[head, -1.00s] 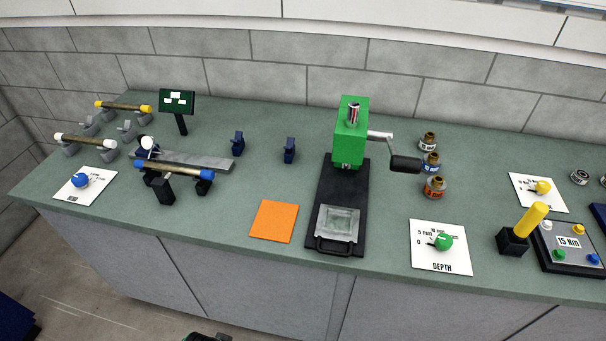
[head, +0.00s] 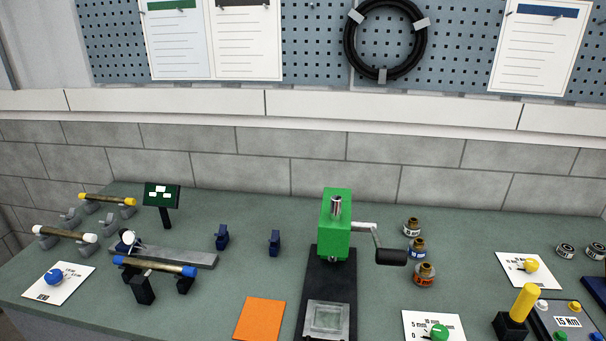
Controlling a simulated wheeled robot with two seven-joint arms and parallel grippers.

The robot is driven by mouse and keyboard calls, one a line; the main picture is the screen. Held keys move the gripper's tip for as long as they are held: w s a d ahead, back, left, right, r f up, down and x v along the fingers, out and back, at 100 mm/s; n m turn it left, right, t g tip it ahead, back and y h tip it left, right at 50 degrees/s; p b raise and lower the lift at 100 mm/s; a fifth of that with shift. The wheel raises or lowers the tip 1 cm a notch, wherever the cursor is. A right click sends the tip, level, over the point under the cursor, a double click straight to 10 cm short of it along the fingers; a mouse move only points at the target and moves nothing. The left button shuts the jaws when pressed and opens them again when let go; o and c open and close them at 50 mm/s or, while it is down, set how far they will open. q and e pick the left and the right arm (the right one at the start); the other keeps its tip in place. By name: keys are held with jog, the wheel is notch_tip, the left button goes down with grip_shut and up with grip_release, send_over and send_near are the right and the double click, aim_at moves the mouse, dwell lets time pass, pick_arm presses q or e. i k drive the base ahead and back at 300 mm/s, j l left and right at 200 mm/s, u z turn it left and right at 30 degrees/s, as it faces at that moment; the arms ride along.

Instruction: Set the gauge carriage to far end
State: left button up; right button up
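A flat grey metal rail (head: 188,256) lies on the left part of the bench, behind a rod with blue ends (head: 155,267) held on black supports. A small dark part with a round white knob (head: 127,237) sits at the rail's left end; it looks like the gauge carriage, but the rod and supports partly hide it. The rest of the rail, toward the right, looks clear. Neither of my grippers is in the head view.
Two more rods rest on grey stands at the left, near a small dark green display (head: 161,195). Two blue blocks (head: 222,237) stand right of the rail. A green press (head: 335,225) with a crank, an orange mat (head: 260,320) and several spools are farther right.

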aim_at(130, 241)
jog(key=j+u, duration=0.1)
jog(key=u, duration=1.15)
